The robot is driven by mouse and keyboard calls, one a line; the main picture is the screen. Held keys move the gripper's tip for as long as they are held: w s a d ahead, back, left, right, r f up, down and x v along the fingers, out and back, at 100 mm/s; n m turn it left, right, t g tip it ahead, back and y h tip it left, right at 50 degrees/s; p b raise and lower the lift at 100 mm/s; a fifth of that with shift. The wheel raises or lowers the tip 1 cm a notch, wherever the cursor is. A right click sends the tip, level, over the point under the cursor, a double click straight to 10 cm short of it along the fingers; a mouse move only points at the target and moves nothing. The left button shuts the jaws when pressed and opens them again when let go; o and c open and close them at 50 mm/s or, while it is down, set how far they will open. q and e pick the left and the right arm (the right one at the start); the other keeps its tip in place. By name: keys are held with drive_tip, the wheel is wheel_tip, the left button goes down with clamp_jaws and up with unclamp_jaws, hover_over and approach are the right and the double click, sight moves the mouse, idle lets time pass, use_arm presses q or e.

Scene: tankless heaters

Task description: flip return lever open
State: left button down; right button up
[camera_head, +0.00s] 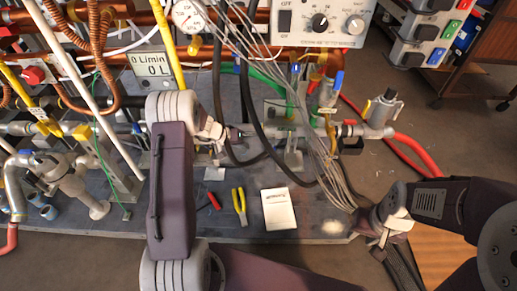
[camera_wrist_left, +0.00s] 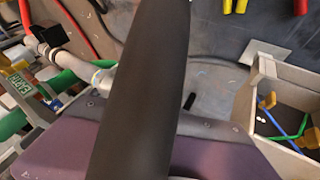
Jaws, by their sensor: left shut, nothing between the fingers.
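A blue-handled valve lever (camera_head: 337,79) stands up on the pipework right of centre in the head view. I cannot tell for sure that it is the return lever. My left gripper (camera_head: 238,133) is at the pipes left of that lever, apart from it. It is shut and empty, partly covered by dark hoses. In the left wrist view, a thick black band (camera_wrist_left: 140,90) crosses in front of my purple gripper body and hides the fingertips. My right gripper (camera_head: 372,222) is near the right front corner of the board; its fingers are unclear.
A bundle of grey cables (camera_head: 310,140) hangs across the middle. A black hose (camera_head: 257,120) loops beside my left gripper. Yellow-handled pliers (camera_head: 240,204) and a white booklet (camera_head: 279,208) lie on the board (camera_head: 330,228). A red hose (camera_head: 420,150) runs off to the right.

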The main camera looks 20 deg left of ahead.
sight(273, 152)
use_arm(q)
drive_tip(key=w+d+f+b, duration=0.5)
drive_tip(key=d+f, duration=0.2)
drive_tip(key=shift+w+f, duration=0.25)
drive_tip(key=shift+w, duration=0.1)
drive_tip(key=shift+d, duration=0.1)
